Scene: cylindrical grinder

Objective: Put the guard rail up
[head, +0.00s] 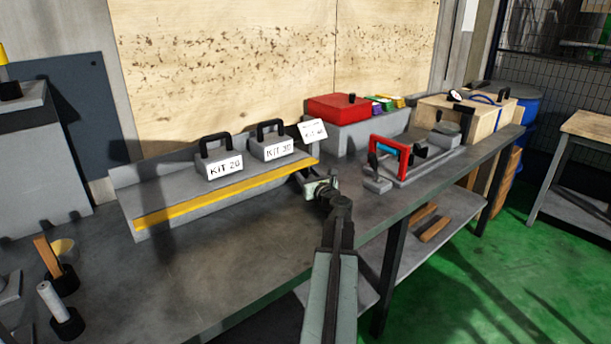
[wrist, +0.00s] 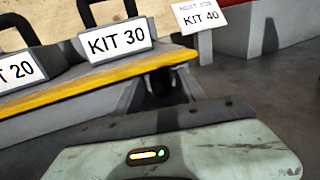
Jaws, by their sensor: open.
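A long yellow rail (head: 225,195) runs along the front edge of a grey shelf (head: 120,190) on the bench. It lies low, in front of the kit boxes. In the wrist view the yellow rail (wrist: 90,82) crosses the left half. My gripper (head: 303,176) is open at the rail's right end, beside the shelf. In the wrist view my gripper's dark fingers (wrist: 165,85) reach toward the shelf's end, partly hidden by my wrist housing. I cannot tell whether they touch the rail.
Boxes marked KIT 20 (head: 220,168) and KIT 30 (head: 272,149) stand on the shelf. A KIT 40 sign (head: 313,131) stands to their right. A red case (head: 340,107) and a red-framed fixture (head: 389,155) are farther right. The bench (head: 200,270) before the shelf is clear.

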